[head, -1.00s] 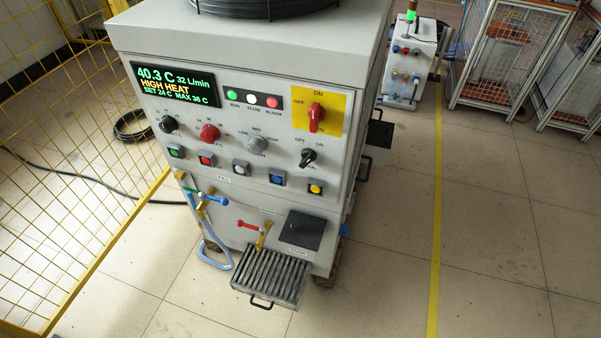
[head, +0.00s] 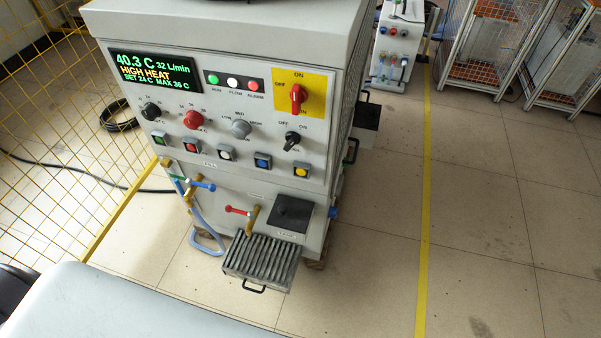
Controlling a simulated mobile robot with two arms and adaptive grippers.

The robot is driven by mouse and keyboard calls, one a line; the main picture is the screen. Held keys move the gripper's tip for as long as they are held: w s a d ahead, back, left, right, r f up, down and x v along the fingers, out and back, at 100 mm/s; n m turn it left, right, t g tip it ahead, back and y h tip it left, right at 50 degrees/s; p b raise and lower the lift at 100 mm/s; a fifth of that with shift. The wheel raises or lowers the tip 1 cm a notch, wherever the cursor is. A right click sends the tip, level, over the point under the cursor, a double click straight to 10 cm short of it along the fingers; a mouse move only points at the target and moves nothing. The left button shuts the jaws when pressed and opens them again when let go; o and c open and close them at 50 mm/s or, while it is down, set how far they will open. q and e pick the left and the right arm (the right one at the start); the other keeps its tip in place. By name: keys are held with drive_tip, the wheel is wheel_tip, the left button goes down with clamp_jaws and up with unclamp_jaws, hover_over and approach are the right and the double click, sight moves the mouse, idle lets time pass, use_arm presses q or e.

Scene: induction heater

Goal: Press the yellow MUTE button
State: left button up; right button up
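The yellow button (head: 301,172) sits at the right end of a row of square push buttons low on the front panel of the grey machine (head: 215,100). Its label is too small to read. To its left in the row are a blue button (head: 262,162), a white button (head: 226,153), a red button (head: 191,145) and a green button (head: 160,138). The display (head: 156,72) reads 40.3 C, 32 L/min, HIGH HEAT. Neither gripper shows in the head view.
A red rotary switch (head: 297,97) on a yellow plate and several knobs sit above the buttons. Valves with blue and red handles (head: 238,211) and a ribbed tray (head: 262,262) stick out below. A yellow mesh fence (head: 60,130) stands left. Open floor lies right.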

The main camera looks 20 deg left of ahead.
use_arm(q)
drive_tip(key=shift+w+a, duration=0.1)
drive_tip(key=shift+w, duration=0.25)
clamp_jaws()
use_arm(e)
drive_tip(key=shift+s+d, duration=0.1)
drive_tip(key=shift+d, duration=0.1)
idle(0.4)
